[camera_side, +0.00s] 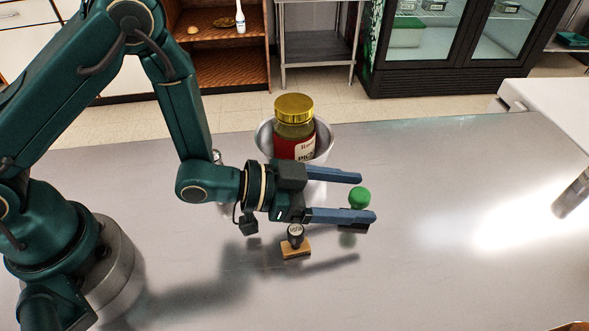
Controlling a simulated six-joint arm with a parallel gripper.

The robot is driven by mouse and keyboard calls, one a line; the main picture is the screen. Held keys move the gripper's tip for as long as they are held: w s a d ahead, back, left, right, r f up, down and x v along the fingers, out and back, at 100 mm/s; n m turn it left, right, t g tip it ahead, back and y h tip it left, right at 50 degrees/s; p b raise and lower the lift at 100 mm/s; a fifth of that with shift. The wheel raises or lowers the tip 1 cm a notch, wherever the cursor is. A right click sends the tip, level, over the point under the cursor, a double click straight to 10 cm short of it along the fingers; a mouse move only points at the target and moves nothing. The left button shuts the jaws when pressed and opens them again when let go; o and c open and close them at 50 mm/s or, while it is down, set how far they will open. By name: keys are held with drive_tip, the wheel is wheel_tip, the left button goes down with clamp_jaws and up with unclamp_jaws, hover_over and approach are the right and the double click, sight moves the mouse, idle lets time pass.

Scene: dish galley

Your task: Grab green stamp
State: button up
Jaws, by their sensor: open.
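The green stamp (359,196) has a round green knob and stands upright on the grey table (440,180). Its dark base shows only in part behind the near finger of my gripper. My gripper (367,197) is level and open, with its two blue fingers pointing right. In the picture the green knob lies between the fingertips. I cannot tell whether a finger touches it. Nothing is held.
A wooden-based stamp (296,251) with a dark knob stands just in front of my gripper. A gold-lidded jar (294,130) sits in a metal bowl (322,145) behind it. A metallic cylinder (573,197) is at the right edge. The table's right middle is clear.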

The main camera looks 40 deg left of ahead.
drive_tip(key=shift+x, duration=2.4)
clamp_jaws()
